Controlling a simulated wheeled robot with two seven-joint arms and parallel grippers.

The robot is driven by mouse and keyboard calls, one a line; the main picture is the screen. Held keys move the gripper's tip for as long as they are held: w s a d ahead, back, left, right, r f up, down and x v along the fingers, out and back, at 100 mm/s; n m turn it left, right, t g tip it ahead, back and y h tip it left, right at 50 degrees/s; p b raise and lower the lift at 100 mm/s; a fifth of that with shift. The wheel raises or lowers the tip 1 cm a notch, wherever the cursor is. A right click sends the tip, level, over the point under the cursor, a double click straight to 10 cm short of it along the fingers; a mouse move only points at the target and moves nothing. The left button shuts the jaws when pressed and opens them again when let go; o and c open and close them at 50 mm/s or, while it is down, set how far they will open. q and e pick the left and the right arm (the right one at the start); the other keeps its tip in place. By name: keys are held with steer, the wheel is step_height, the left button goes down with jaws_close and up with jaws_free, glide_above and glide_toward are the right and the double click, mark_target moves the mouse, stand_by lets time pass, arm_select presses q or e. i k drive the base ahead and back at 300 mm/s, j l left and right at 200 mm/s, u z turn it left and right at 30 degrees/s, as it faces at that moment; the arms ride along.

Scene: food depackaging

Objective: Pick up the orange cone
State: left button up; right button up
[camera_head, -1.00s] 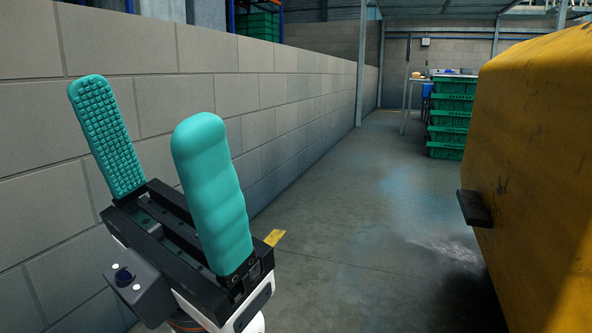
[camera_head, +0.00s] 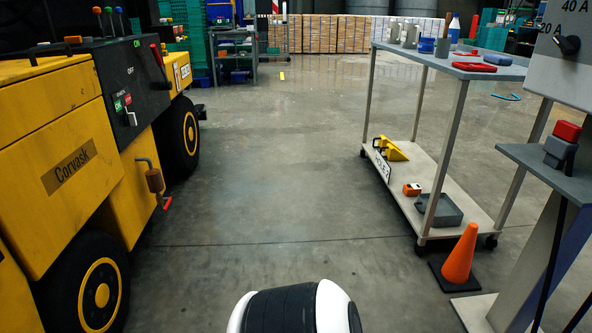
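An orange cone (camera_head: 461,257) with a dark square base stands upright on the floor at the lower right. It is beside the near end of a wheeled cart and left of a grey stand. Neither gripper shows in this view. Only a white and black part of my arm shows at the bottom middle, apart from the cone.
The two-shelf cart (camera_head: 405,205) holds cups, tools and a grey tray (camera_head: 440,211). A grey stand (camera_head: 540,165) with a red-topped device is at the right. A yellow machine (camera_head: 60,160) fills the left. The floor (camera_head: 260,180) between is clear.

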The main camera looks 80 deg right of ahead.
mark_target(453, 274)
steer(key=z, duration=4)
